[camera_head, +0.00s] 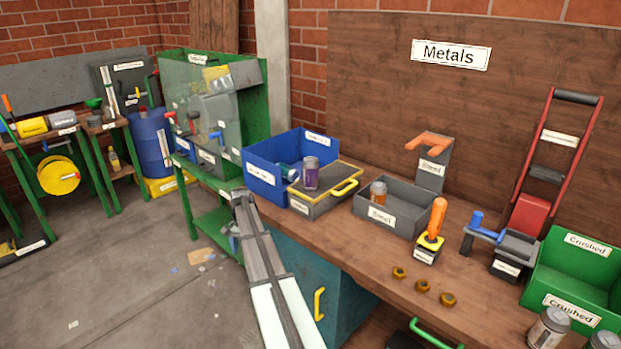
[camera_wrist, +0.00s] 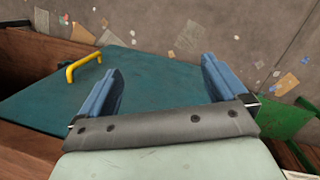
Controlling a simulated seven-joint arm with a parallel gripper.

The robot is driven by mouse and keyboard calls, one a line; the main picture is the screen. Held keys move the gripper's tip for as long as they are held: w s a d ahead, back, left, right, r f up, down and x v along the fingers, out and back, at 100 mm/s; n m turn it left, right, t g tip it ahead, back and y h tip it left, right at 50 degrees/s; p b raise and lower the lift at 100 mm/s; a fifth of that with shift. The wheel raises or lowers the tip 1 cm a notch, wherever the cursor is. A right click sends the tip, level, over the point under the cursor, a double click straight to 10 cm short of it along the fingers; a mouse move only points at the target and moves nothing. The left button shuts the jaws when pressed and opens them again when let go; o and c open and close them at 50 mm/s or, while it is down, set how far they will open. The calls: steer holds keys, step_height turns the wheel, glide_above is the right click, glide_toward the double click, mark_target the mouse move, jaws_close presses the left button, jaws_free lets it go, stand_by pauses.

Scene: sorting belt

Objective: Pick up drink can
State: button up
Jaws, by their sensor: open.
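A purple can with a pale top (camera_head: 311,173) stands upright on a grey box with a yellow-edged lid (camera_head: 325,203). A teal can (camera_head: 288,173) lies in the blue bin (camera_head: 262,188) behind it. A small orange can (camera_head: 378,192) stands in the grey bin labelled Steel (camera_head: 408,222). Silver cans (camera_head: 548,328) stand at the bottom right, partly cut off. I cannot tell which one the task means. My gripper (camera_wrist: 160,78) is open and empty over the teal cabinet and floor in the wrist view. No can shows between its blue fingers.
The wooden bench (camera_head: 455,295) holds brass nuts (camera_head: 422,285), an orange-handled joystick (camera_head: 434,225), a blue-handled vise (camera_head: 487,232) and a green Crushed bin (camera_head: 575,285). A teal cabinet (camera_head: 320,270) with a yellow handle is below. Scraps litter the floor.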

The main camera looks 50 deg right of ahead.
steer(key=w+d+r+m+t, duration=0.1)
steer(key=w+d+r+m, duration=0.15)
steer(key=d+r, duration=0.75)
step_height(320, 180, up, 25)
steer(key=m+h, duration=0.1)
steer(key=m, duration=0.8)
glide_above(311, 171)
steer(key=w+d, duration=0.3)
steer(key=shift+s+a+r+t, duration=0.1)
steer(key=shift+a+r+t, duration=0.15)
steer(key=shift+t, duration=0.15)
steer(key=shift+s+d, duration=0.15)
step_height(311, 171, down, 14)
steer(key=shift+s+r, duration=0.15)
steer(key=shift+c, duration=0.4)
steer(key=c, duration=1)
